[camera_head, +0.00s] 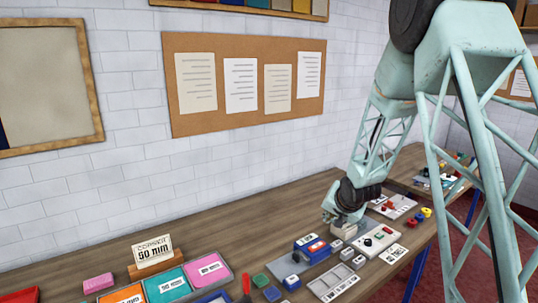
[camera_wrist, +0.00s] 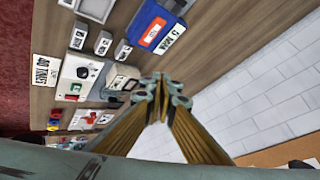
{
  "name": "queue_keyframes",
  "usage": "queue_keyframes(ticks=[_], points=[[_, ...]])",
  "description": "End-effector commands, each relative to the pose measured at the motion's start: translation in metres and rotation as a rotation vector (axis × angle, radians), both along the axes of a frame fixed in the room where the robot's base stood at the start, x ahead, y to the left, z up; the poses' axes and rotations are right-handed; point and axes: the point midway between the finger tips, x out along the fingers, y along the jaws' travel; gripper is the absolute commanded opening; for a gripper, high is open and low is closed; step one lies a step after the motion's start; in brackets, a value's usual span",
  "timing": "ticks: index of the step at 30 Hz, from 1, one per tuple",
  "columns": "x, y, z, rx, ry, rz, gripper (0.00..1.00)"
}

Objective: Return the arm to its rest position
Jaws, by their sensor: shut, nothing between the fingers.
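My gripper (camera_head: 343,223) is at the end of my pale green lattice arm, low over the right part of the wooden workbench (camera_head: 290,215). In the wrist view my gripper (camera_wrist: 163,88) shows its fingertips together, with nothing between them. In that view the fingertips lie in front of the area where the bench meets the white brick wall. Whether the gripper touches anything on the bench cannot be told.
Below my gripper are a blue box with a red label (camera_head: 311,247), a control panel with a black knob (camera_head: 375,240) and a grey tray (camera_head: 335,283). A cork board (camera_head: 240,120) hangs on the wall.

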Motion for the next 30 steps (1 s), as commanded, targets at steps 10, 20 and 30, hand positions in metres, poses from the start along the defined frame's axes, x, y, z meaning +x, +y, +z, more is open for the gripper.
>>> queue_keyframes(ticks=[10, 20, 30], points=[[-0.041, -0.006, 0.045, -0.064, 0.029, 0.020, 0.00], [-0.087, -0.011, 0.082, -0.118, 0.063, 0.042, 0.00], [-0.139, -0.013, 0.115, -0.166, 0.098, 0.068, 0.00]])
